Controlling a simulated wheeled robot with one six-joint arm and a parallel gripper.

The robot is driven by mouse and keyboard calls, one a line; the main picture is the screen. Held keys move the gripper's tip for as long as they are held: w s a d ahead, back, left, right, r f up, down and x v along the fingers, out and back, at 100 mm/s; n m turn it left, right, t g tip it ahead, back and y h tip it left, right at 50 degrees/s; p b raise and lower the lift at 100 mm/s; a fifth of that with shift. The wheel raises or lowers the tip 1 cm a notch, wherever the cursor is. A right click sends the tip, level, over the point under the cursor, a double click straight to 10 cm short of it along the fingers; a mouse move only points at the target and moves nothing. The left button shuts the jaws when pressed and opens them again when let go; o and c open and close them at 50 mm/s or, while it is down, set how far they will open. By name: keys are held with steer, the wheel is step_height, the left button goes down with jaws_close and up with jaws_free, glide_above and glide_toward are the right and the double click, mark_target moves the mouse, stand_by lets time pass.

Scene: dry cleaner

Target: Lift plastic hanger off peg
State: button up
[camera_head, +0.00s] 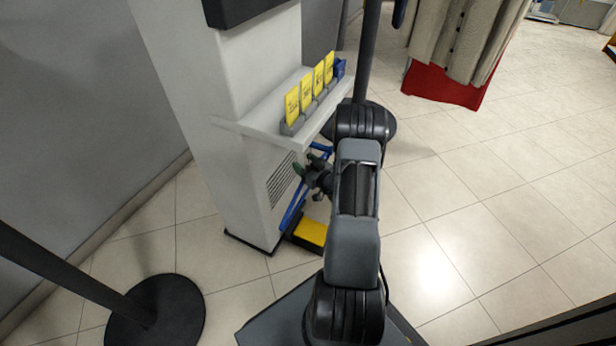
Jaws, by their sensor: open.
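A blue plastic hanger (292,211) hangs at the right side of the white kiosk, below its shelf. Its upper part and the peg are hidden by my gripper and the shelf, so I cannot tell how it sits on the peg. My gripper (304,167) is open, with its dark green-tipped fingers pointing left at the hanger's upper part. I cannot tell whether the fingers touch the hanger or are around it.
The white kiosk (190,100) has a shelf (262,110) with several yellow cards (305,92) just above my gripper. A yellow-topped block (311,232) is on the floor below. A post base (155,312) stands left.

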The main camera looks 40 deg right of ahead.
jaws_close()
stand_by(0.4)
steer(key=shift+r, duration=0.1)
steer(key=shift+r+p, duration=0.45)
steer(key=shift+r, duration=0.2)
steer(key=s+d+r+p, duration=0.1)
steer(key=s+d, duration=0.3)
steer(key=s, duration=0.4)
steer(key=s+d+r+p, duration=0.1)
steer(key=s+d+p, duration=0.2)
steer(key=s, duration=0.5)
steer(key=shift+d+p, duration=0.3)
steer(key=shift+d, duration=0.5)
